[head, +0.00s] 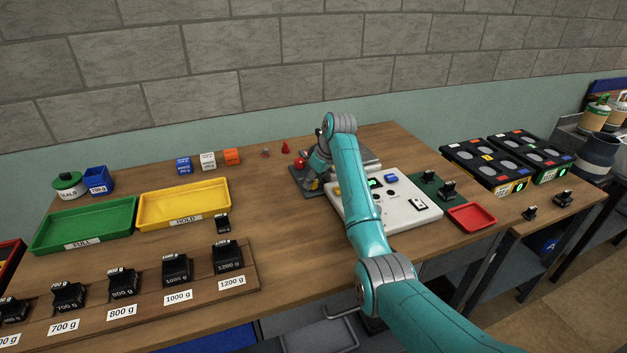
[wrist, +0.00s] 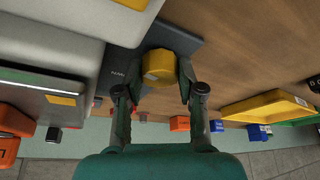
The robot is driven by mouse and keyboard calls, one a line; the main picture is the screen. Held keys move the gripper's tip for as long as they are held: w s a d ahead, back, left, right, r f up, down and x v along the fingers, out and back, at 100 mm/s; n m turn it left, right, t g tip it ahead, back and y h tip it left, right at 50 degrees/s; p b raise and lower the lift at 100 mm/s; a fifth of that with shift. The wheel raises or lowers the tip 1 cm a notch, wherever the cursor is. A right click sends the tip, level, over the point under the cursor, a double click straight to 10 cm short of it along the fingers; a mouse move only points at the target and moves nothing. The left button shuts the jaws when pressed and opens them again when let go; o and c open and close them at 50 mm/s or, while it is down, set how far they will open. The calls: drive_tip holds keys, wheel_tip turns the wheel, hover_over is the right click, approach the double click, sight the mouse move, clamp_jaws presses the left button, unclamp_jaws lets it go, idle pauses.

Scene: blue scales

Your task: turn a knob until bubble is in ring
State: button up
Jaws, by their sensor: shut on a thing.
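A small green-lit spot (head: 376,182) shows on the scale, partly beside my arm. I cannot make out a bubble or ring in either view.
A red knob (head: 300,162) is close behind my gripper. Yellow (head: 184,219) and green (head: 84,241) trays stand left, black weights (head: 176,270) in front. A red tray (head: 471,217) lies right of the scale. Bare table lies between the yellow tray and the plate.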

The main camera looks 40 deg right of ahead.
drive_tip(key=o, duration=1.1)
drive_tip(key=shift+o, duration=0.2)
drive_tip(key=shift+r, duration=0.1)
drive_tip(key=v, duration=1.1)
drive_tip(key=shift+s+r, duration=0.2)
drive_tip(key=shift+r, duration=0.2)
